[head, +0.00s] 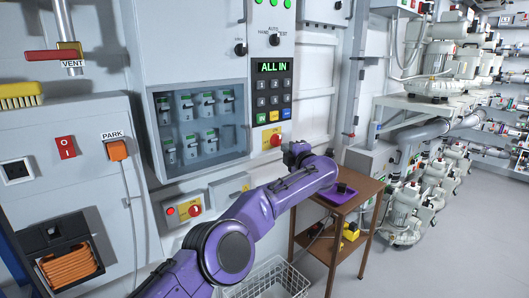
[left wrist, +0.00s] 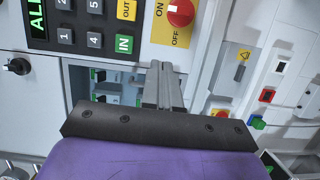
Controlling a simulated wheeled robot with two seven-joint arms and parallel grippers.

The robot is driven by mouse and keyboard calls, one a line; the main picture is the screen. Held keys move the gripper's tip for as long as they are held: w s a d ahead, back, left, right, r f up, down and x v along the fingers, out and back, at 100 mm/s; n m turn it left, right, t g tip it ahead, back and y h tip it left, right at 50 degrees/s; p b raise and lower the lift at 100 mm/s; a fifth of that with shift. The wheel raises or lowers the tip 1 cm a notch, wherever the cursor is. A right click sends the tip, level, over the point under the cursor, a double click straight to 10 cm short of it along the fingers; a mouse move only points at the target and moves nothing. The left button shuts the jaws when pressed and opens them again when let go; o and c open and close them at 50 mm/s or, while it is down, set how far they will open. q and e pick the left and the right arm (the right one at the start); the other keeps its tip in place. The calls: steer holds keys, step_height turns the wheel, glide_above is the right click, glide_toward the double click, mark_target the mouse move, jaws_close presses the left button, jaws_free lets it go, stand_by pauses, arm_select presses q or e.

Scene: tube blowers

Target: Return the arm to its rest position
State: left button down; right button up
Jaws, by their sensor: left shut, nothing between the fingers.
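My purple left arm reaches from the bottom of the head view up to the right. Its dark left gripper (head: 298,150) is in front of the wall panel, just below the keypad (head: 268,101). In the left wrist view the gripper's grey fingers (left wrist: 162,70) are pressed together, with nothing between them. They appear below the red and yellow rotary switch (left wrist: 180,14), to the right of the green IN key (left wrist: 124,44). Whether the fingertips touch the panel is hard to tell. My right gripper is not in view.
The display (head: 272,67) reads ALL IN. A glass-fronted cabinet (head: 200,120) holds several small devices. A wooden side table (head: 366,187) stands right of my gripper, and a wire basket (head: 268,280) is below the arm. Open floor (head: 450,240) lies at the right.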

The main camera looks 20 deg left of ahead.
arm_select(q)
steer(key=s+d+f+m+t+h, duration=0.1)
steer(key=d+f+m+h, duration=0.1)
steer(key=d+f+m, duration=0.45)
steer(key=s+d+f+m+t+h, duration=0.15)
steer(key=d+f, duration=0.25)
steer(key=f, duration=0.5)
steer(key=s+f+m+h, duration=0.2)
steer(key=s+f, duration=0.2)
steer(key=f, duration=0.3)
steer(key=s+f+m+g+h, duration=0.1)
steer(key=s+f+m, duration=0.15)
steer(key=f, duration=0.35)
steer(key=s+f+m+h, duration=0.2)
steer(key=s+f, duration=0.3)
steer(key=f, duration=0.2)
steer(key=s+a+f+m+g+h, duration=0.1)
steer(key=s+a+f+m+g, duration=0.15)
steer(key=s+f, duration=0.5)
steer(key=s+a+f+m+g+h, duration=0.1)
steer(key=s+a+f+g, duration=0.2)
steer(key=s, duration=0.8)
steer(key=s+a+f+m+g, duration=0.1)
steer(key=s+a, duration=0.4)
steer(key=s, duration=0.8)
steer(key=s+a+f+m+g+y, duration=0.1)
steer(key=s+a+g, duration=0.3)
steer(key=s, duration=1)
steer(key=shift+a, duration=0.6)
steer(key=shift+f, duration=0.1)
